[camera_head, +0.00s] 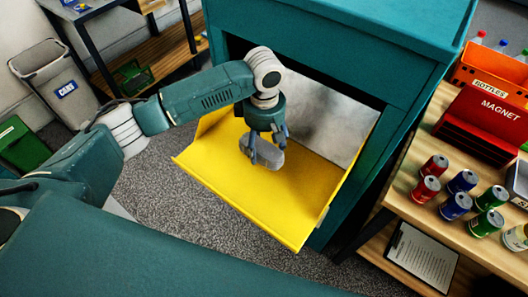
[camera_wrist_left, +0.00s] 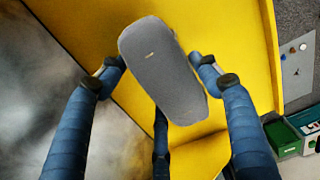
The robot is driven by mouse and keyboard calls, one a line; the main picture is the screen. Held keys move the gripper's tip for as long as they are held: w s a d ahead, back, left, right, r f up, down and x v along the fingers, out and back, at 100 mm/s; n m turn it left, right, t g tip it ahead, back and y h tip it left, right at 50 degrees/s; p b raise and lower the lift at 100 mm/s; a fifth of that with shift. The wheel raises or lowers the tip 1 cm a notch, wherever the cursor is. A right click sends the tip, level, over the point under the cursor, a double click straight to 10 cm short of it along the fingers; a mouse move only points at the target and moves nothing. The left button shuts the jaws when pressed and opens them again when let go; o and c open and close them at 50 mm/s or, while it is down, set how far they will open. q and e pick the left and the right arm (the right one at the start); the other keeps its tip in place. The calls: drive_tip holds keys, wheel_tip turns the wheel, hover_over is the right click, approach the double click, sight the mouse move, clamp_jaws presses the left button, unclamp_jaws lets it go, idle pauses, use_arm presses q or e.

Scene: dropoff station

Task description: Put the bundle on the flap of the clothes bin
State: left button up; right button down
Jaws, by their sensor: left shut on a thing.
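The bundle is a grey, rounded, oblong roll (camera_head: 262,156) with a small light label, held over the yellow flap (camera_head: 245,190) of the teal clothes bin (camera_head: 340,45). The flap is tilted open with raised side walls. My left gripper (camera_head: 267,147) points down and is shut on the bundle. In the left wrist view the bundle (camera_wrist_left: 162,70) lies between the blue fingers, with the yellow flap (camera_wrist_left: 225,30) behind it. I cannot tell whether the bundle touches the flap. My right gripper is not in view.
A wooden shelf (camera_head: 440,190) at the right carries several cans, a red MAGNET box (camera_head: 485,120) and an orange BOTTLES crate (camera_head: 490,70). A grey CANS bin (camera_head: 55,80) and a green box (camera_head: 20,145) stand at the left. Carpet (camera_head: 165,210) lies open before the flap.

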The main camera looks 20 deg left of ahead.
sight(264, 143)
use_arm(q)
wheel_tip(264, 143, down, 4)
drive_tip(key=shift+r, duration=0.15)
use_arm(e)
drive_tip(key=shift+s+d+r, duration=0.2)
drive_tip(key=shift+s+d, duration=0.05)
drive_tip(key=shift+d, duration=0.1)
use_arm(q)
drive_tip(key=shift+f+p, duration=0.2)
drive_tip(key=shift+p, duration=0.1)
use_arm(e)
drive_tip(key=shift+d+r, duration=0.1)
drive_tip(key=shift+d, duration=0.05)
use_arm(q)
drive_tip(key=o, duration=1.3)
drive_tip(key=shift+c, duration=0.2)
wheel_tip(264, 143, up, 12)
drive_tip(key=shift+r+b, duration=0.15)
drive_tip(key=shift+b, duration=1)
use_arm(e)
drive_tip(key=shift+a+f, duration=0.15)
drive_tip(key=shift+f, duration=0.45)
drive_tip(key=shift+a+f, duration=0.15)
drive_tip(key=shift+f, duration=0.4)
